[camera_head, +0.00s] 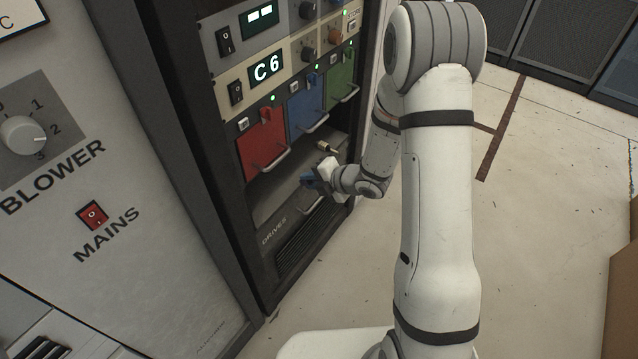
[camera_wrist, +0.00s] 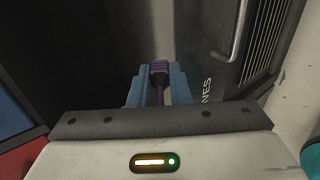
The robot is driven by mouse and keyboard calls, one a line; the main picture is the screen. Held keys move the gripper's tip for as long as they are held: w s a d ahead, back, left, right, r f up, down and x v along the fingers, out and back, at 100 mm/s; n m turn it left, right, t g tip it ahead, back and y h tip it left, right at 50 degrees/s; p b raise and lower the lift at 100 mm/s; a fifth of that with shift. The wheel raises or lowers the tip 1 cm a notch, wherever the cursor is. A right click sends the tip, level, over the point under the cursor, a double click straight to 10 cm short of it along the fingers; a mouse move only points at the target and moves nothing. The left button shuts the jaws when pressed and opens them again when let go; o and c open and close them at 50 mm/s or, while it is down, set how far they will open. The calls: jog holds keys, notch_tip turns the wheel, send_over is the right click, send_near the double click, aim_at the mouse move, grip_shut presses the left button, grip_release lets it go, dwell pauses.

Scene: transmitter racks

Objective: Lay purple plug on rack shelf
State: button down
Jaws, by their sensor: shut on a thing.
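The purple plug (camera_wrist: 159,69) shows in the wrist view, with a ribbed body and a thinner purple stem. It sits between the two blue fingers of my gripper (camera_wrist: 155,92), which is shut on it. In the head view my gripper (camera_head: 309,181) is at the front of the open rack shelf (camera_head: 274,203), below the coloured modules and above the drives panel. The plug cannot be made out in the head view. I cannot tell whether it touches the shelf.
Red (camera_head: 263,143), blue (camera_head: 306,105) and green (camera_head: 341,76) modules with handles sit above the shelf. A small brass-coloured piece (camera_head: 326,147) shows just above my gripper. The drives panel (camera_head: 300,238) with a handle is below. Open floor (camera_head: 540,200) lies to the right.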

jog(key=shift+w+a+f+b, duration=0.15)
jog(key=shift+w+a+b, duration=0.05)
jog(key=shift+w+a, duration=0.7)
jog(key=shift+w+a+f+b, duration=0.2)
jog(key=shift+w+a, duration=0.45)
jog(key=shift+a, duration=0.45)
jog(key=shift+w+a+f+b, duration=0.15)
jog(key=shift+w+a+b, duration=0.05)
jog(key=shift+w+a, duration=0.7)
jog(key=shift+s+a, duration=0.1)
jog(key=c, duration=1.3)
grip_release()
jog(key=p+v, duration=0.2)
jog(key=v, duration=0.6)
